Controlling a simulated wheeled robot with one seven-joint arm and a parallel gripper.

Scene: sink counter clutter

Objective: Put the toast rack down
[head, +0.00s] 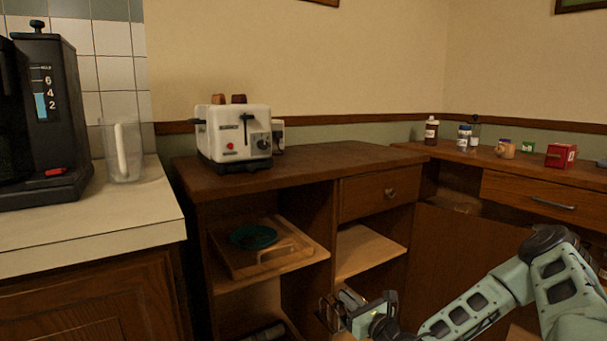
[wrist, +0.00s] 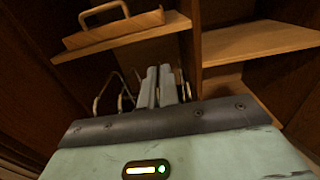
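The toast rack (head: 327,314) is a small wire frame at the end of my gripper (head: 345,308), low in front of the open cabinet in the head view. In the wrist view the toast rack's wire loops (wrist: 124,98) show mostly left of my gripper's fingers (wrist: 160,84), with a bit of wire on the right. The two fingers are close together on the rack, and their contact point is partly hidden. The rack appears held in front of the cabinet's lower opening. I cannot tell whether it touches a surface below.
A white toaster (head: 233,137) stands on the wooden cabinet top (head: 330,163), which has free room to its right. A wooden tray (head: 298,243) with a teal bowl (head: 253,237) sits on the left shelf. The right shelf (head: 365,252) is bare. Several jars stand far right.

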